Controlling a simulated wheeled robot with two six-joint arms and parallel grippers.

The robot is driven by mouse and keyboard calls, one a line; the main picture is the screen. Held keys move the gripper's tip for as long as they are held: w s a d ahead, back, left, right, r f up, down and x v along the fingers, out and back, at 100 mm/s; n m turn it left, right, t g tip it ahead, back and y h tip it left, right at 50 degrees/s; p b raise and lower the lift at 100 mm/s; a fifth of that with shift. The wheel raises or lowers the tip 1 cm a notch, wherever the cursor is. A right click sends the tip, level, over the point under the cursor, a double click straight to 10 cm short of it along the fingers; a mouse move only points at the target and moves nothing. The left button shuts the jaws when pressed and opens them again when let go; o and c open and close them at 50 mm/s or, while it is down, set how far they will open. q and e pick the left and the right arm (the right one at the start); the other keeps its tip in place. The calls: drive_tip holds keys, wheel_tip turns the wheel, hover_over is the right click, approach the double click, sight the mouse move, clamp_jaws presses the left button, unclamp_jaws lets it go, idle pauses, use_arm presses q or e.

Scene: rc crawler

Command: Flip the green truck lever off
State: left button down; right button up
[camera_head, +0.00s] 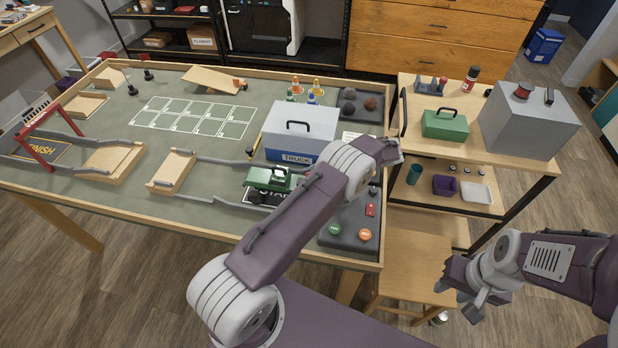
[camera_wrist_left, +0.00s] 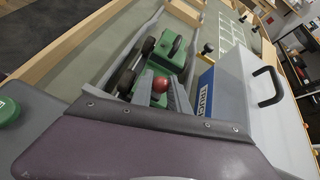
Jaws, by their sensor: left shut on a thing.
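The green truck (camera_head: 268,178) stands on the start area of the table, partly hidden by my left arm in the head view. In the left wrist view the truck (camera_wrist_left: 171,48) lies just beyond my left gripper (camera_wrist_left: 160,90). The gripper's grey fingers are shut on a red ball-shaped knob (camera_wrist_left: 160,84) at the near end of the truck. The knob looks like the lever's tip, but its stem and setting are hidden. In the head view my forearm hides the left fingers. My right gripper (camera_head: 458,291) is open and empty, low at the right, away from the table.
A blue and white truck toolbox (camera_head: 298,130) stands close behind the truck. A grey control panel (camera_head: 345,235) with green and orange buttons is at the table's front right corner. Ramps and grey rails lie to the left. A side shelf (camera_head: 420,155) stands at the right.

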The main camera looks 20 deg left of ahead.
idle(0.5)
use_arm(q)
drive_tip(key=c, duration=1.3)
unclamp_jaws()
drive_tip(key=shift+o, duration=0.2)
